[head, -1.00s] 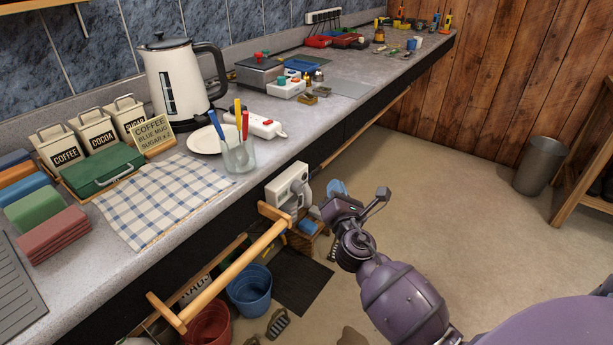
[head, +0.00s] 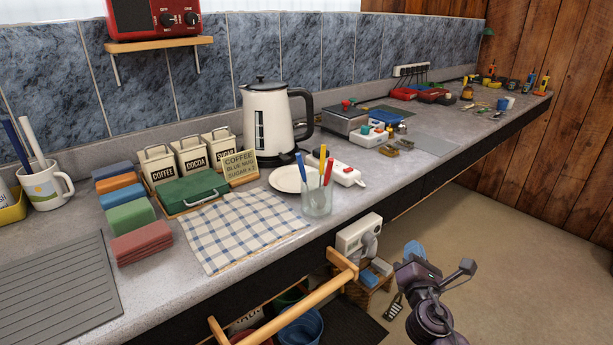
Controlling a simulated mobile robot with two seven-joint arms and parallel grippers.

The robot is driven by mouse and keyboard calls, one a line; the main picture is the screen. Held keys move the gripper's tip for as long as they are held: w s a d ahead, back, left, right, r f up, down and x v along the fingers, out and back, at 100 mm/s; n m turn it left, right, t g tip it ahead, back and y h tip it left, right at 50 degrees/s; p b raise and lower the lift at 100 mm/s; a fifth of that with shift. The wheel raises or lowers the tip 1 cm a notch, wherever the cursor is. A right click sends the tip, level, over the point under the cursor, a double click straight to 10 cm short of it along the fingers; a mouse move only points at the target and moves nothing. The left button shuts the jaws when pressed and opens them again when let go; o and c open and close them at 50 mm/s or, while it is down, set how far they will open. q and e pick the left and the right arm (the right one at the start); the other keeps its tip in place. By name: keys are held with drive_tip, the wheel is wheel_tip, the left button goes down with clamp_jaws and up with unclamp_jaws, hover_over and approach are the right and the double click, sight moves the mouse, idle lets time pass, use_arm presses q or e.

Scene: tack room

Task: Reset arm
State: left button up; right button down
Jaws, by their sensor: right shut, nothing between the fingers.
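My right gripper (head: 414,268) is in the lower right of the head view, at the end of my purple arm. It is shut and empty. No contact with anything shows. My left gripper is not in view.
A wooden rail (head: 300,306) juts out below the worktop (head: 270,262), left of my gripper. A glass of pens (head: 317,200), a kettle (head: 268,120) and a checked cloth (head: 240,228) are on top. Open floor (head: 520,240) lies to the right.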

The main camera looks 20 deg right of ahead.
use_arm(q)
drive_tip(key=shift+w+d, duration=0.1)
use_arm(e)
drive_tip(key=s+a+f+m+g+y+p, duration=0.25)
drive_tip(key=s+a+f+m+y, duration=0.45)
drive_tip(key=m, duration=1.1)
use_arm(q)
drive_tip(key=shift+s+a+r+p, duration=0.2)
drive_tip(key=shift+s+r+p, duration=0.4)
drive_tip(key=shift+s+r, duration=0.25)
use_arm(e)
drive_tip(key=s+a+f+m+g, duration=0.2)
drive_tip(key=s+f, duration=0.2)
drive_tip(key=s, duration=0.6)
drive_tip(key=s+a+f+m+g, duration=0.2)
drive_tip(key=s+f, duration=0.2)
drive_tip(key=s, duration=0.5)
drive_tip(key=shift+s+a+f+m+y, duration=0.2)
drive_tip(key=shift+s+a+m+y, duration=0.1)
drive_tip(key=shift+s+a+m, duration=0.1)
drive_tip(key=shift+g, duration=0.25)
